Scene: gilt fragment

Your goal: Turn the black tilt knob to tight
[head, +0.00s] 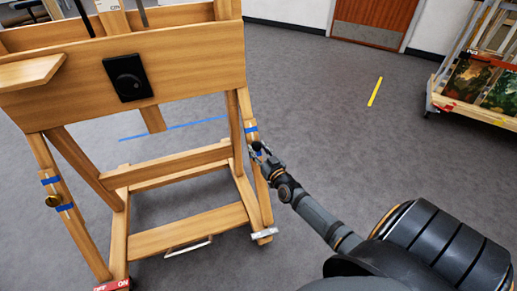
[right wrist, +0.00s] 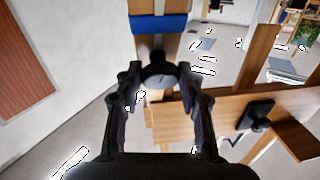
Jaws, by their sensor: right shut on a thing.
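The wooden easel (head: 190,226) stands at the left in the head view. My right gripper (head: 260,150) is at its right leg, just below a band of blue tape. In the right wrist view, the black tilt knob (right wrist: 158,70) sits on the leg below the blue band (right wrist: 158,23). My right gripper's fingers (right wrist: 160,78) are on both sides of the knob, shut on it. In the head view the gripper mostly hides the knob. Any mark showing how tight it is cannot be made out. My left gripper is not in view.
A black plate with a round dial (head: 126,78) is on the easel's front board. A red OFF/ON label (head: 112,286) is at the base. A rack with paintings (head: 480,85) stands far right.

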